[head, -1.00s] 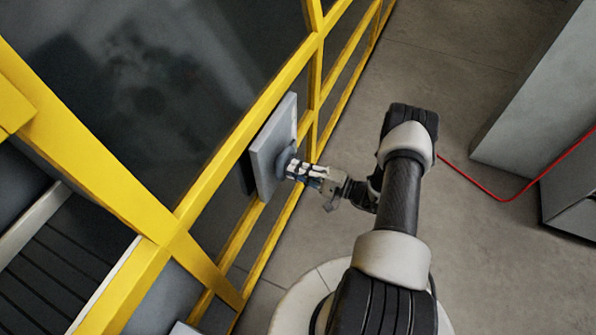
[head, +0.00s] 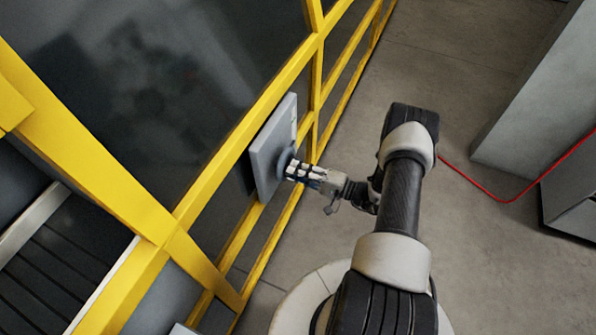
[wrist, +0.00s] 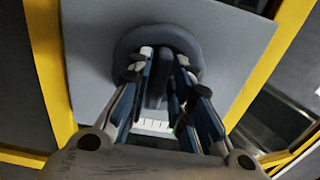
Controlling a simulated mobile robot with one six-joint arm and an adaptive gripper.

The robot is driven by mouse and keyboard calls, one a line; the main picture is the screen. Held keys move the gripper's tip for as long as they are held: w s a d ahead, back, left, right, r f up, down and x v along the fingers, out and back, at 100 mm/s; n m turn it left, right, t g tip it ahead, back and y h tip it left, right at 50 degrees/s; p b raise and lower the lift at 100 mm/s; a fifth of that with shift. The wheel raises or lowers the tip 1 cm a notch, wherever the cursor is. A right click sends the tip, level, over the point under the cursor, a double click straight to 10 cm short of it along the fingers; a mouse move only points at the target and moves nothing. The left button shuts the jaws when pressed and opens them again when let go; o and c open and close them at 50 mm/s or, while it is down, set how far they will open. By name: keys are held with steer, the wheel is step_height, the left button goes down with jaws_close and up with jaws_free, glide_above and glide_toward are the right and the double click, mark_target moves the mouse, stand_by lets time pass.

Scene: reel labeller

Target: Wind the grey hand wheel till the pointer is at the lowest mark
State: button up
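The grey hand wheel (wrist: 127,45) is a round knob with a raised bar across it, on a flat grey panel (wrist: 90,75). In the head view the wheel (head: 284,158) stands out from the panel's face. My gripper (wrist: 161,62) points straight at the wheel, with its fingertips on either side of the bar, seemingly shut on it. In the head view my gripper (head: 291,169) reaches the wheel from the right. A white scale with dark marks (wrist: 152,126) shows below the wheel, partly behind the fingers. I cannot make out the pointer or its mark.
A yellow frame (head: 215,180) with dark panes surrounds the panel. A dark slatted conveyor (head: 60,265) lies at lower left. Grey floor (head: 440,85) is open to the right, with a red cable (head: 480,187) and a grey cabinet (head: 540,100) beyond.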

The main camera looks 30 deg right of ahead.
steer(key=shift+o, duration=1.3)
steer(key=v, duration=1.2)
